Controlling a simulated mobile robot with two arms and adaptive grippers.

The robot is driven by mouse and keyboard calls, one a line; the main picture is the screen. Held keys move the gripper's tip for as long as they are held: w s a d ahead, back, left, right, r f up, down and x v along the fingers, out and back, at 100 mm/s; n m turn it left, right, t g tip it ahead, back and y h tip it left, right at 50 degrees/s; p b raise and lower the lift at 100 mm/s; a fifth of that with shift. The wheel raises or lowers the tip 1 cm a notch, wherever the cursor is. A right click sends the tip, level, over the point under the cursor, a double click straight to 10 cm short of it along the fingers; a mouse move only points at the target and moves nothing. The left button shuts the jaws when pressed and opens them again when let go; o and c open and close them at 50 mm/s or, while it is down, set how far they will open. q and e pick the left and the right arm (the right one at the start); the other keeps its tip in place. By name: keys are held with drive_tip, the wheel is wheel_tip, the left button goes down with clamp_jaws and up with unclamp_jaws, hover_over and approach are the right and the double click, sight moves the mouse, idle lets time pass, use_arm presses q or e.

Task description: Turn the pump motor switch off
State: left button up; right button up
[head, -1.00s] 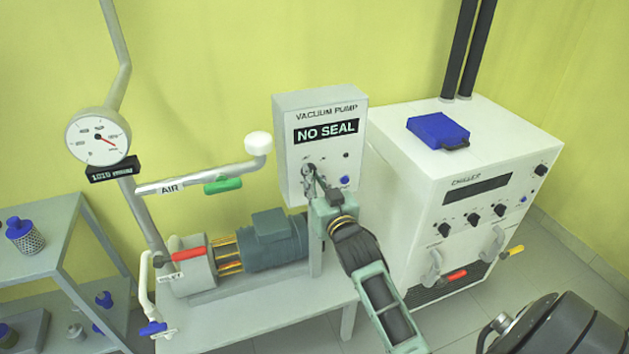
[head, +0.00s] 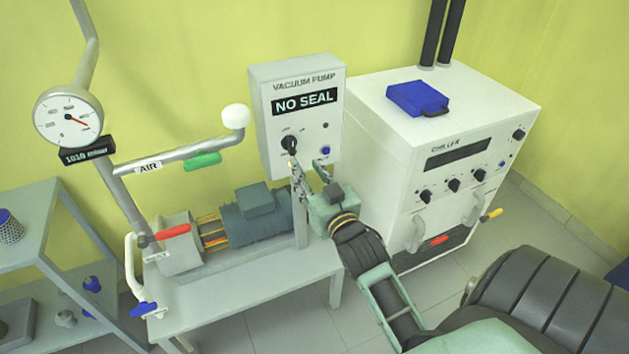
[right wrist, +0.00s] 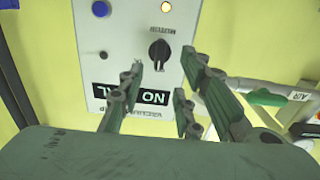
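The vacuum pump control box (head: 270,130) stands at the back centre with its "NO SEAL" display. Its black rotary switch (head: 289,143) sits on the front below the display, and shows in the right wrist view (right wrist: 159,52) with its grip roughly upright in the picture. My right gripper (head: 309,172) is just below and right of the switch in the head view, fingers spread and empty. In the right wrist view its fingers (right wrist: 162,68) are apart on either side of the switch, with no clear contact. My left gripper is out of view.
A blue button (right wrist: 101,9) and a lit yellow lamp (right wrist: 166,6) are near the switch. The pump motor (head: 258,218) stands on a grey table (head: 240,288) below the box. The white chiller (head: 390,140) is close on the right. The air pipe (head: 185,152) runs left.

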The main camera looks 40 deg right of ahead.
drive_tip(key=v, duration=0.3)
drive_tip(key=shift+s, duration=0.4)
drive_tip(key=s+a+f+n+g+y, duration=0.1)
drive_tip(key=a+f+g, duration=0.1)
drive_tip(key=f, duration=1)
drive_tip(key=a+f+g+y, duration=0.2)
drive_tip(key=a+f+g, duration=0.1)
drive_tip(key=f, duration=0.9)
drive_tip(key=s+a+f+n+g+y, duration=0.15)
drive_tip(key=s+f, duration=0.25)
drive_tip(key=f, duration=0.4)
drive_tip(key=s+a+f+g+h, duration=0.1)
drive_tip(key=s+a+f+g, duration=0.15)
drive_tip(key=s+f, duration=0.45)
drive_tip(key=s+a+f+n+g, duration=0.1)
drive_tip(key=s+f+g, duration=0.2)
drive_tip(key=s+f, duration=0.7)
drive_tip(key=s+a+f+n+g, duration=0.1)
drive_tip(key=s+f+g, duration=0.3)
drive_tip(key=s+f, duration=0.7)
drive_tip(key=s+y, duration=0.1)
drive_tip(key=s, duration=0.7)
drive_tip(key=shift+a, duration=0.35)
